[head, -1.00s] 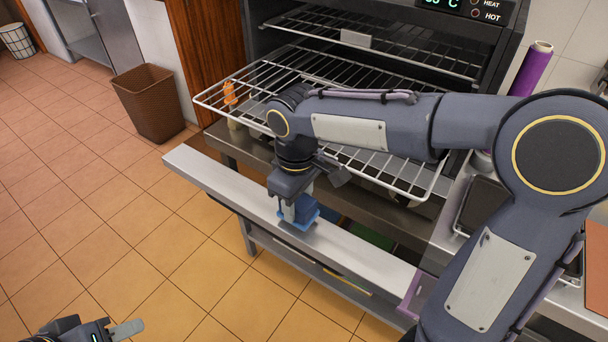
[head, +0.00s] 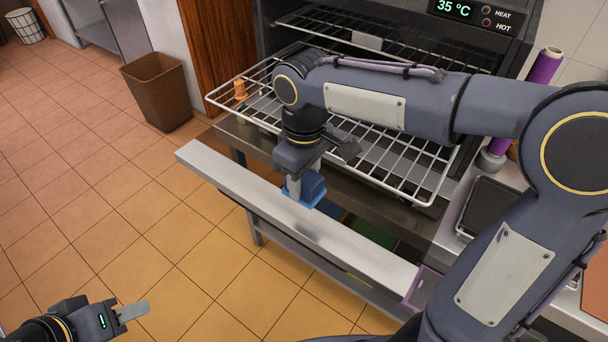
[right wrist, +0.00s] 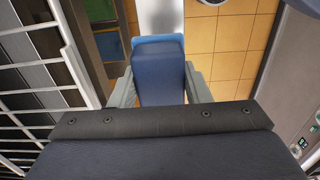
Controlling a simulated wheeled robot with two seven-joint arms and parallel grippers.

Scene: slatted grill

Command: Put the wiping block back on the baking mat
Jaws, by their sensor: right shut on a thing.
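The wiping block (head: 304,190) is blue with a lighter blue base. My right gripper (head: 293,186) is shut on it and holds it at the inner edge of the open drawer's pale metal front. I cannot tell whether its base touches the metal. In the right wrist view the block (right wrist: 160,72) sits between the two grey fingers. A reddish-brown flat thing (head: 595,285) at the right edge may be the baking mat; it is mostly cut off. My left gripper (head: 133,311) is low at the left over the floor, empty, seen side-on, so its opening is unclear.
The drawer front (head: 240,182) stands out below an extended wire rack (head: 400,178) of the oven. A dark tray (head: 490,210) lies on the counter at right, near a purple roll (head: 545,66). A brown bin (head: 157,92) stands on the floor at left.

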